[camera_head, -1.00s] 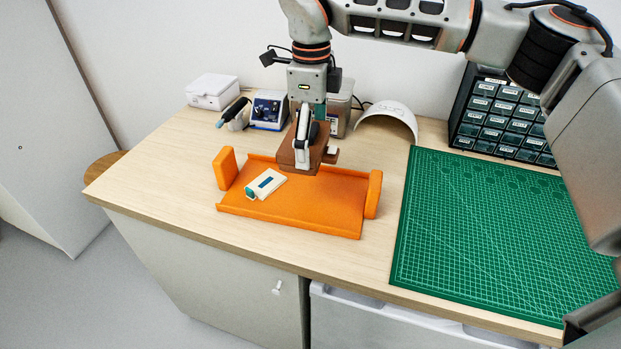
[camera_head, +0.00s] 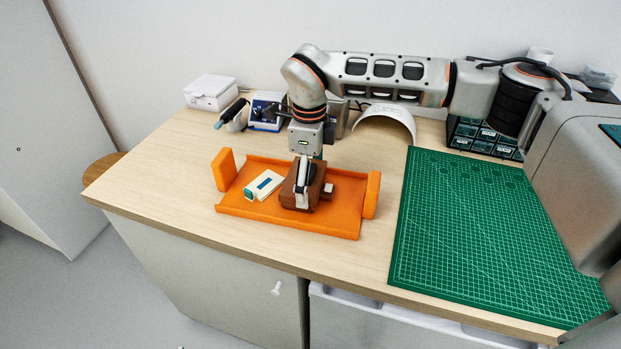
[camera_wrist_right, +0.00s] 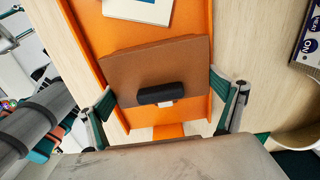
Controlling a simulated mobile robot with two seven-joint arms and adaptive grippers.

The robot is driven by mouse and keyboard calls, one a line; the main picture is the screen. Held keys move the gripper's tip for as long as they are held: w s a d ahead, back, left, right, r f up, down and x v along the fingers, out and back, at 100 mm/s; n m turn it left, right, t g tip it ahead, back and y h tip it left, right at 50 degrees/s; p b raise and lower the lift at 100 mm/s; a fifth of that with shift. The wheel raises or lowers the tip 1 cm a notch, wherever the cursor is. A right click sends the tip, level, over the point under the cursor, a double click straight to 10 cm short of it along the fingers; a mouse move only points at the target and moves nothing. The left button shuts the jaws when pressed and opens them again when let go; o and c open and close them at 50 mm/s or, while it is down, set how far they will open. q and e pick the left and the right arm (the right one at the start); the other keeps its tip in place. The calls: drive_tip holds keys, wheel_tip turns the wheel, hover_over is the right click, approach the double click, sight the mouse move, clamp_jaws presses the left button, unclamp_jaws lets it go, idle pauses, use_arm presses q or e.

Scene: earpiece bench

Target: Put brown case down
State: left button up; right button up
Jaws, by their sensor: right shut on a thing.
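The brown case (camera_head: 292,190) is at the orange tray (camera_head: 240,206), right of the white case there. My right gripper (camera_head: 304,197) comes down over it from above and is shut on it. In the right wrist view the brown case (camera_wrist_right: 150,72) lies between the two fingers of the gripper (camera_wrist_right: 165,105), with a black bar on its face and the orange tray (camera_wrist_right: 90,30) behind it. I cannot tell for sure whether its underside touches the tray. My left gripper is not in view.
A white case with a teal end (camera_head: 263,185) lies in the tray's left part. A green cutting mat (camera_head: 480,240) covers the right of the bench. A white curved shell (camera_head: 388,118), a blue device (camera_head: 267,110) and a white box (camera_head: 211,92) stand at the back.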

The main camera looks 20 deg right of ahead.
drive_tip(key=shift+f, duration=0.1)
drive_tip(key=o, duration=1.1)
wheel_tip(320, 180, up, 12)
drive_tip(key=shift+r+b, duration=0.2)
drive_tip(key=shift+b, duration=0.1)
